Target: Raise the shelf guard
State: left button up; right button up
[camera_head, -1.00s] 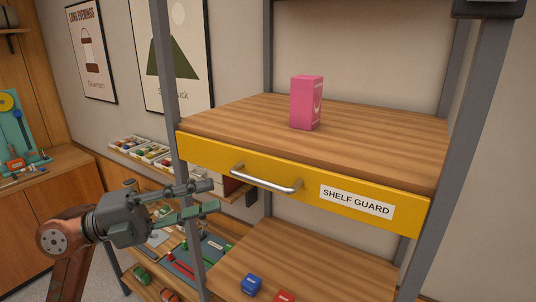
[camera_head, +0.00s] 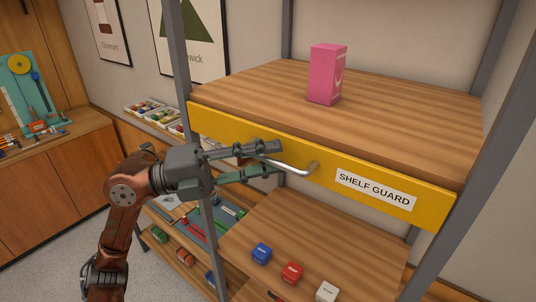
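The yellow shelf guard (camera_head: 220,122) runs along the front edge of the upper wooden shelf, with a white SHELF GUARD label (camera_head: 376,190). Its metal bar handle (camera_head: 297,168) sticks out on the left half. My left gripper (camera_head: 277,158) comes in from the left. Its two fingers are apart, one above the other, at the left part of the handle and hide that end. The handle's right end shows free. I cannot tell whether the fingers touch the bar. My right gripper is not in view.
A pink box (camera_head: 326,76) stands on the upper shelf (camera_head: 410,118). Blue (camera_head: 261,252), red (camera_head: 292,272) and white (camera_head: 327,292) blocks sit on the lower shelf. Grey posts (camera_head: 180,60) frame the rack. A wooden cabinet (camera_head: 50,190) stands at the left.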

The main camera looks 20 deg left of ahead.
pick_arm(q)
jog(key=shift+c, duration=0.3)
grip_shut()
dwell(0.5)
